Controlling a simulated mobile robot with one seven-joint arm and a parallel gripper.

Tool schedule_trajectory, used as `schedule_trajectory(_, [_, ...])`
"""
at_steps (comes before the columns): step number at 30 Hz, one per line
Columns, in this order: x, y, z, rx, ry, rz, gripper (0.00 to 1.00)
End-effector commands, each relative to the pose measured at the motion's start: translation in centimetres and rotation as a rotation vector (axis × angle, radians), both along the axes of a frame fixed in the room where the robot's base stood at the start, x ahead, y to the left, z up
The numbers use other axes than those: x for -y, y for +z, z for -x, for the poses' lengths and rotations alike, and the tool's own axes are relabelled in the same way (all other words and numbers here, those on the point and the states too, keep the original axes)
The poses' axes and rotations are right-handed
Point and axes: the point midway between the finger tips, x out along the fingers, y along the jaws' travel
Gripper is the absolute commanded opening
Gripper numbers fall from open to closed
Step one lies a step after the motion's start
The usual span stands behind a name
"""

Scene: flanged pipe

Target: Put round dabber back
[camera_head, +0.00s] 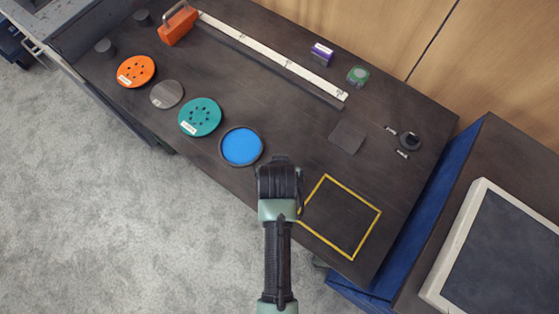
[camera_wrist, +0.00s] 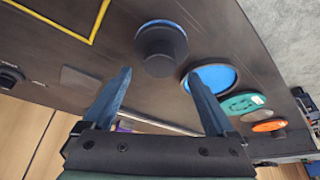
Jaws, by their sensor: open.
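The round dabber (camera_wrist: 162,40) shows in the wrist view as a black disc with a knob and a thin blue edge. It sits on the dark bench between the blue round dish (camera_wrist: 213,77) and the yellow square outline. In the head view my gripper's body hides it. My gripper (camera_wrist: 157,75) is open, with its two fingers apart on either side of the knob in the picture. I cannot tell the distance between them. The blue dish (camera_head: 241,147) has a dark rim and lies left of my gripper (camera_head: 279,178) in the head view.
Teal (camera_head: 200,117), grey (camera_head: 167,94) and orange (camera_head: 136,71) discs line the bench's front edge to the left. A yellow outline (camera_head: 371,229) lies to the right. A long ruler (camera_head: 275,58), a purple box (camera_head: 322,52) and a dark square (camera_head: 346,137) lie farther back.

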Motion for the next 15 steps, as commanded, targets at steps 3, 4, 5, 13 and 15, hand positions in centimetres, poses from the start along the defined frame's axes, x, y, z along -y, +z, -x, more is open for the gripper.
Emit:
schedule_trajectory(3, [0.0,2.1,0.9,0.003,0.0,0.0,0.91])
schedule_trajectory(4, [0.0,2.6,1.1,0.002,0.0,0.0,0.91])
schedule_trajectory(5, [0.0,3.1,1.3,0.003,0.0,0.0,0.91])
schedule_trajectory(13, [-0.1,6.0,2.6,0.0,0.001,0.0,0.91])
schedule_trajectory(15, [-0.1,6.3,2.7,0.001,0.001,0.0,0.91])
